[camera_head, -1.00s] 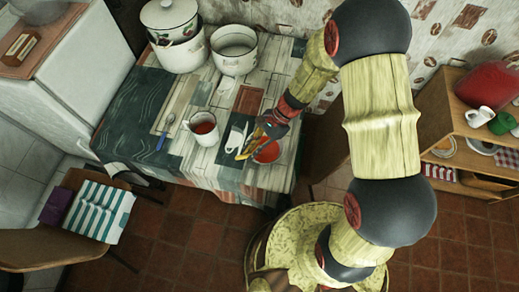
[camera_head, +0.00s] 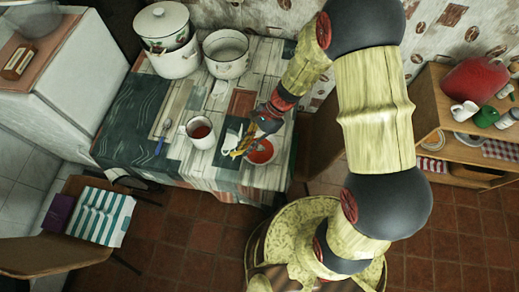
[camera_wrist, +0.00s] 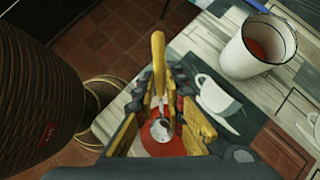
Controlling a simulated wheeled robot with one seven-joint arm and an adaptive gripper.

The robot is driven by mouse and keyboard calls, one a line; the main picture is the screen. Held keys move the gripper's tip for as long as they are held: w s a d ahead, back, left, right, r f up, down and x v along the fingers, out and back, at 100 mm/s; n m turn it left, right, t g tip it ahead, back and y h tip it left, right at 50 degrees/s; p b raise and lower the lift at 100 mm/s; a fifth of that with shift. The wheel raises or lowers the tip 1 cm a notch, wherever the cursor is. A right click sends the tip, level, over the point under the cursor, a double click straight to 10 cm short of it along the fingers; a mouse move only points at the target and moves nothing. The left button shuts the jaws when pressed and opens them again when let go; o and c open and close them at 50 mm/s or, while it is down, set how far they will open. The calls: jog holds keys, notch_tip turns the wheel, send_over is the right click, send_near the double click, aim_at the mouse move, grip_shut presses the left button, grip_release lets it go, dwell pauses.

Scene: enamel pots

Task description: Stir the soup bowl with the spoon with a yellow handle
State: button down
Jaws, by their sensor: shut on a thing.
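The soup bowl (camera_head: 262,153) with red soup stands near the right front of the table; its red soup (camera_wrist: 150,134) also shows between my fingers in the wrist view. My gripper (camera_head: 252,143) is over the bowl, shut on the spoon with a yellow handle (camera_wrist: 158,52). In the wrist view the handle sticks up past my gripper (camera_wrist: 168,118) and the metal spoon head points down over the red soup. I cannot tell whether the head touches the soup. My fingers partly hide the bowl.
A white mug with red liquid (camera_head: 200,133) stands left of the bowl, and a blue-handled spoon (camera_head: 160,146) lies further left. A white open pot (camera_head: 226,56) and a lidded pot (camera_head: 165,28) stand at the back.

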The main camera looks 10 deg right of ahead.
dwell(0.5)
jog(key=shift+r+p, duration=1.65)
jog(key=shift+r, duration=0.3)
